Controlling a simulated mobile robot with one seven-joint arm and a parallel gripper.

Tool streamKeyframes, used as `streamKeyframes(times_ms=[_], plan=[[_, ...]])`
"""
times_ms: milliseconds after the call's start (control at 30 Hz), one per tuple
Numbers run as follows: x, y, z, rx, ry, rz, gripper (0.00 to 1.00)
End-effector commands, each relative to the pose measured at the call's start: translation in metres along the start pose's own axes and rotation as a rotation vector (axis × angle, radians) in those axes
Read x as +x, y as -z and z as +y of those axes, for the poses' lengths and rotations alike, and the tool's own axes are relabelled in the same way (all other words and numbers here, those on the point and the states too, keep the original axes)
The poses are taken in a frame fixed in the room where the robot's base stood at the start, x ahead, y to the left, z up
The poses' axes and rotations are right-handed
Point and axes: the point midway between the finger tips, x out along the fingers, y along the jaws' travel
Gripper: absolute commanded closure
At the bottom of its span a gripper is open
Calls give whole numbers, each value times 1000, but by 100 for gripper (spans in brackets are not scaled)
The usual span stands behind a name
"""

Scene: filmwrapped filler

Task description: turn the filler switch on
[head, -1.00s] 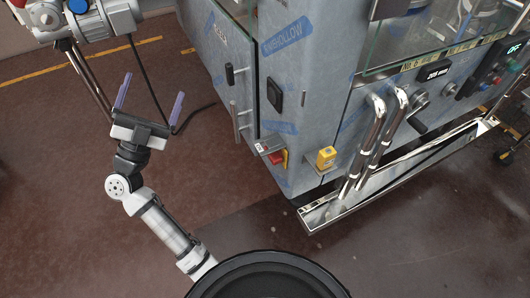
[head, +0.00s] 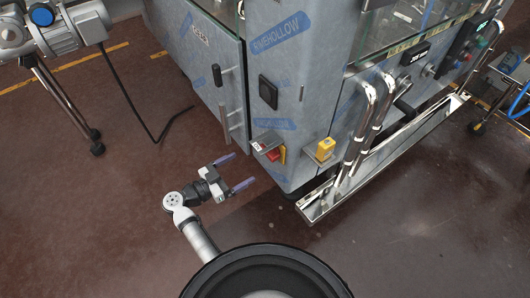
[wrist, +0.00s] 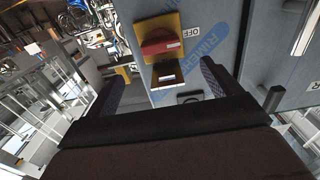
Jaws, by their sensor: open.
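The filler (head: 270,80) is a grey cabinet machine partly covered in blue-printed film. Its red switch knob (head: 272,154) sits on a yellow plate low on the corner of the cabinet. In the wrist view the red knob (wrist: 160,42) shows large on its yellow plate, with an "OFF" label beside it. A small dark flap with a pale label (wrist: 168,73) sits next to the knob. My gripper (head: 240,171) is open and empty, to the left of the switch and pointing toward it. In the wrist view its purple fingers (wrist: 160,82) stand apart, short of the knob.
A yellow box (head: 325,149) is on the adjacent face, right of the switch. Bent steel pipes (head: 361,135) and a steel rail (head: 390,160) stick out farther right. A door handle (head: 224,124) is left of the switch.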

Motion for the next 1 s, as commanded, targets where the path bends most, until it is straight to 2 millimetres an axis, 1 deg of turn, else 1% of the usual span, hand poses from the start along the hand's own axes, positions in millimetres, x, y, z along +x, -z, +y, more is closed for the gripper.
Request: streamKeyframes(times_ms=[33,100,300,400,500,600,700,933,967,1000], plan=[[12,2,1,-1,-4,0,11],[28,2,1,-1,-4,0,11],[69,2,0,1,-2,1,11],[85,2,0,1,-1,1,11],[97,2,0,2,0,1,11],[104,1,-1,2,1,1,11],[107,1,-1,2,2,1,11],[107,1,-1,3,2,1,11],[107,1,-1,3,2,1,14],[107,1,-1,3,2,1,19]])
